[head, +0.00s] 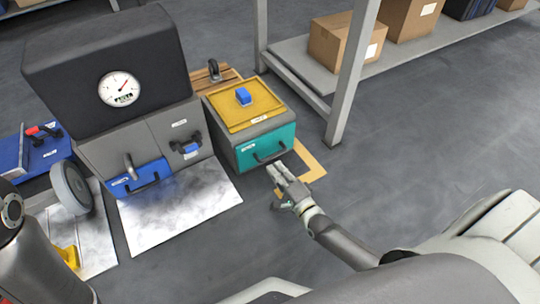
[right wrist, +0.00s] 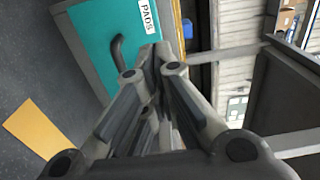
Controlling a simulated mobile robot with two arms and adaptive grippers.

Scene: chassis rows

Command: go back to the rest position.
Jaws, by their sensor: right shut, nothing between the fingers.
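My right gripper (head: 277,172) is shut and empty, just in front of a teal drawer (head: 262,148) with a dark handle. In the right wrist view its closed fingers (right wrist: 155,55) point toward the teal front (right wrist: 88,32), beside the dark handle and a white label reading PADS. I cannot tell whether the fingers touch the front. Part of my left arm (head: 40,265) shows at the lower left of the head view; its gripper is not in view.
A grey unit with a black top (head: 105,55) and a gauge stands left of the teal drawer. A shelf post (head: 350,80) stands at right. Open floor (head: 430,130) lies right of my right gripper.

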